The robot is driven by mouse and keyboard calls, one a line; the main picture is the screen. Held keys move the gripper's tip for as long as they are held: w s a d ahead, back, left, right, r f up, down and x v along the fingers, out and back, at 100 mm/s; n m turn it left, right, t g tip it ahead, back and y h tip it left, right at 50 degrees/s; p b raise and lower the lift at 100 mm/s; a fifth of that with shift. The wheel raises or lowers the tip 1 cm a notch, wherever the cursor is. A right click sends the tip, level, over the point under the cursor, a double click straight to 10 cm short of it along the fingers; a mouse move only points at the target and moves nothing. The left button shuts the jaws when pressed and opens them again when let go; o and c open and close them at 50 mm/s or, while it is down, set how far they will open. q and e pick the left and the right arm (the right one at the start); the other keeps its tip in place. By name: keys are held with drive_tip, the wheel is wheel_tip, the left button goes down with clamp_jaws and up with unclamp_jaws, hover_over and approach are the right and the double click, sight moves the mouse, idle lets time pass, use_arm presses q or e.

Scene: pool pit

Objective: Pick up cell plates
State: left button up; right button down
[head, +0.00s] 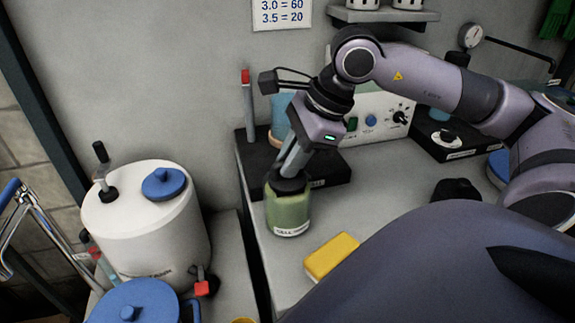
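A green jar (287,212) with a black cap (287,184) is on the grey bench, near its left edge. A pale label on its lower front seems to begin with "CELL"; the rest is too small to read. My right gripper (291,170) points down at the cap, its fingers reaching the cap or just in front of it. I cannot tell whether they are closed on it. No separate flat plates can be made out. My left gripper is out of view.
A yellow block (331,257) lies right of the jar. Behind stands a black-based stirrer (330,172) with a blue-filled vessel (280,110) and a control box (372,118). A white tank (145,225) stands left, beyond a dark gap. Bare bench lies right of the jar.

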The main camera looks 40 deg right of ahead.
drive_tip(key=shift+r, duration=0.15)
wheel_tip(320, 180, up, 20)
drive_tip(key=p, duration=0.5)
idle(0.4)
drive_tip(key=c, duration=1.6)
unclamp_jaws()
drive_tip(key=shift+c, duration=0.2)
clamp_jaws()
